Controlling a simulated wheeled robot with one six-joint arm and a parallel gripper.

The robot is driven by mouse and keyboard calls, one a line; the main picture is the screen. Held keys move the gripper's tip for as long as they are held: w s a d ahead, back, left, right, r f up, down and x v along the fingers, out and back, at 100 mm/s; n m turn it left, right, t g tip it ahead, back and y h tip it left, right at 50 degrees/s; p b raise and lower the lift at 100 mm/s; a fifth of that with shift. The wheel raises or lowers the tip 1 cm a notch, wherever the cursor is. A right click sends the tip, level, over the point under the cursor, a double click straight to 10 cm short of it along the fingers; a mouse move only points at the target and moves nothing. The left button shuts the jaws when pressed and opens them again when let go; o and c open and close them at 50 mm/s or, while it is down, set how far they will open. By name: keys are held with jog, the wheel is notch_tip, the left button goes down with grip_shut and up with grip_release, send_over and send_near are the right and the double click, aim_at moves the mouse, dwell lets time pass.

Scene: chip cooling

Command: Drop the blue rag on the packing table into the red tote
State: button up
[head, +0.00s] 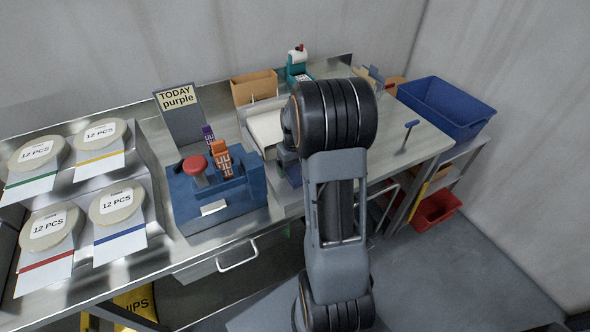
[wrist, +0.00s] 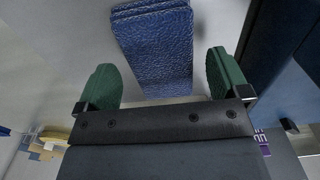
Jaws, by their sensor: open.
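The blue rag (wrist: 155,45) is a folded, textured bundle on the steel packing table (head: 405,140). In the wrist view it lies ahead of and between the two green fingertips of my gripper (wrist: 160,70), with a gap to each finger. My gripper is open and holds nothing. In the head view my arm covers most of that spot; only a small blue patch shows beside it, and I cannot tell for sure that it is the rag. The red tote (head: 437,207) sits low at the right, below the table's end, partly behind the table frame.
A large blue tote (head: 445,112) stands at the right above the red one. A blue fixture (head: 217,197) with a red button and a "TODAY purple" sign (head: 178,97) stand left of my arm. The right floor is clear.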

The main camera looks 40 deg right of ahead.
aim_at(295, 170)
jog(key=shift+o, duration=0.4)
notch_tip(295, 170, up, 10)
jog(key=s, duration=0.1)
jog(key=s+r+p, duration=0.2)
jog(key=shift+s+a+r, duration=0.15)
jog(key=shift+s+a, duration=0.1)
jog(key=shift+a, duration=0.05)
notch_tip(295, 170, down, 14)
jog(key=shift+d+f+p, duration=0.1)
jog(key=shift+p, duration=0.85)
jog(key=c, duration=1.1)
jog(key=shift+o, duration=0.2)
jog(key=shift+w, duration=0.1)
